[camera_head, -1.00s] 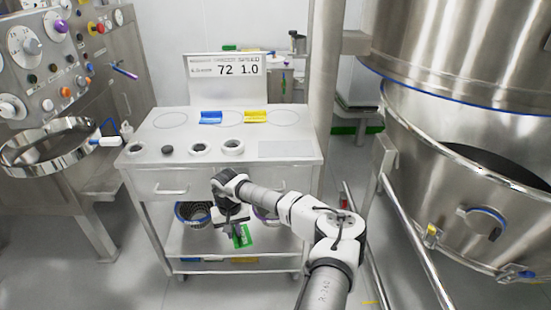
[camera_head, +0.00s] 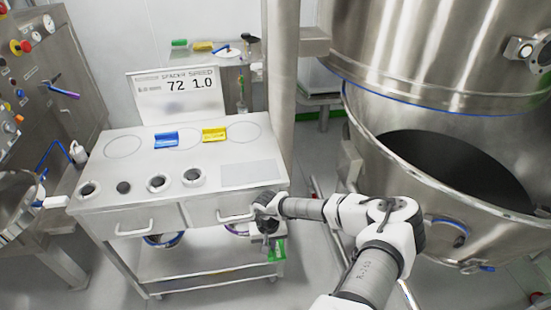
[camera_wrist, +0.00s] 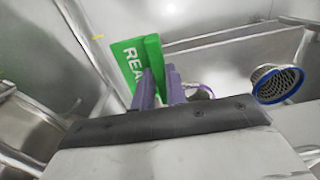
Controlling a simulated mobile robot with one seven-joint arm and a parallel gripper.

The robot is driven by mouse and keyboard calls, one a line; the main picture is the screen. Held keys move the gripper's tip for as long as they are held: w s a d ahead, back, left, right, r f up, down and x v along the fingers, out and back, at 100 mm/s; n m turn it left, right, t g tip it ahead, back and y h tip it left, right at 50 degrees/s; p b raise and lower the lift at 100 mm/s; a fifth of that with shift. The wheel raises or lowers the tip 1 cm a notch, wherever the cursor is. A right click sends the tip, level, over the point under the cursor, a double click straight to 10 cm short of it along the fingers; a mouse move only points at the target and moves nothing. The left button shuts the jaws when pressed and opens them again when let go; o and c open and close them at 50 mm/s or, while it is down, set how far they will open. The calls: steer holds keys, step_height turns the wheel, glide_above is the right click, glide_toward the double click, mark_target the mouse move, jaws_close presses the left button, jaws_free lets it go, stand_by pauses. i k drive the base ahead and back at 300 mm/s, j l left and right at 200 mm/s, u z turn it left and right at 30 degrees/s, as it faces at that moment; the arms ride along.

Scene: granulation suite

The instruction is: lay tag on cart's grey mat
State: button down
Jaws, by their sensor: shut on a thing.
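A green tag (camera_head: 278,249) with white lettering starting "REA" is held in my gripper (camera_head: 266,244). In the wrist view the tag (camera_wrist: 137,65) stands tilted between the purple fingers of my gripper (camera_wrist: 160,82), which are shut on it. The cart (camera_head: 130,195) has a flat grey mat (camera_head: 249,173) at the right of its top. The mat is bare. My gripper is below the level of the cart top, in front of its right front corner, apart from the mat.
A blue block (camera_head: 166,140) and a yellow block (camera_head: 214,135) sit behind several round holders on the cart top. A display panel (camera_head: 178,95) stands at its back. A large steel vessel (camera_head: 440,150) is close on the right. The lower shelf (camera_head: 190,263) holds baskets.

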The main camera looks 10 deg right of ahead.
mark_target(250, 172)
steer(key=i+j+z, duration=0.2)
steer(key=z, duration=0.15)
steer(key=i+j+z, duration=0.15)
steer(key=j+z, duration=0.2)
